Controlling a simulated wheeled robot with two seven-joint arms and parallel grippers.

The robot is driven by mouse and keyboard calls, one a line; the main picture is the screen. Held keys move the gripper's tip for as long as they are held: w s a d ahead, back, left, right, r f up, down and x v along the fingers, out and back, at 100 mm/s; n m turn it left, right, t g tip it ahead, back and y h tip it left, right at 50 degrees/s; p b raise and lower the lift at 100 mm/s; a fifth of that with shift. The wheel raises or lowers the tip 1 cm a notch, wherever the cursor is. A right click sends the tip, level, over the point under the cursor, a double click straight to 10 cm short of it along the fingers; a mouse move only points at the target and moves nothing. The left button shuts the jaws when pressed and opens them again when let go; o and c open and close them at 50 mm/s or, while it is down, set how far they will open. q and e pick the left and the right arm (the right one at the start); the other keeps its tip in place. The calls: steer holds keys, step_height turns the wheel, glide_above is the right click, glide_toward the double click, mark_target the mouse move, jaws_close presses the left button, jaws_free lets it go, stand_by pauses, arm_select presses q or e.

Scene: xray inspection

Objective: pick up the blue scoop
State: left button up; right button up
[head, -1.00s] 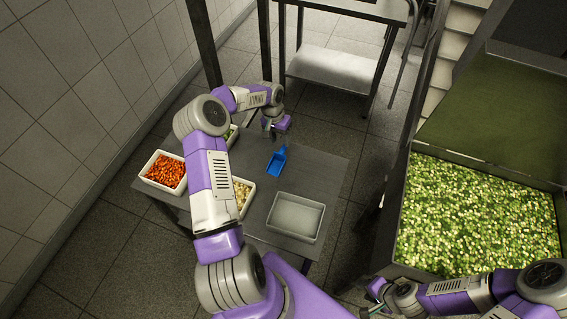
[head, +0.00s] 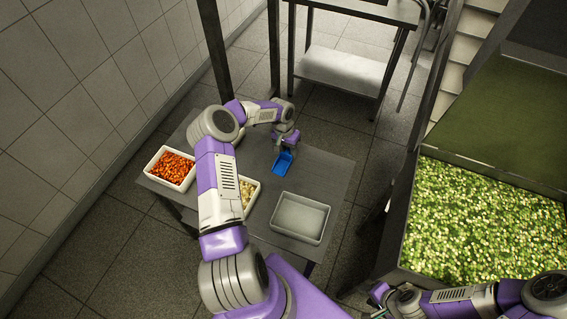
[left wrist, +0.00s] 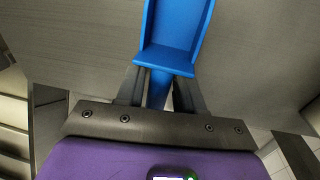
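The blue scoop (head: 283,163) lies on the grey table (head: 262,205) toward its far side. My left gripper (head: 284,148) is at the scoop's handle end. In the left wrist view the blue scoop (left wrist: 176,28) has its pan pointing away, and its handle runs between the two dark fingers of the left gripper (left wrist: 158,88). The fingers sit close against both sides of the handle and look shut on it. The pan partly hides the fingertips. My right gripper (head: 378,294) is at the bottom edge, far from the scoop; its fingers are too small to judge.
An empty white tray (head: 300,216) stands near the scoop. A white bin of orange pieces (head: 172,168) and a bin of pale pieces (head: 247,191) stand left, partly behind my left arm. A large container of green pieces (head: 402,205) is at right. A metal stand (head: 345,72) is behind.

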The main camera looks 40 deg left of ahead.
arm_select(q)
jaws_close()
step_height(320, 180, up, 10)
steer(key=shift+r+p, duration=0.1)
steer(key=shift+p, duration=0.65)
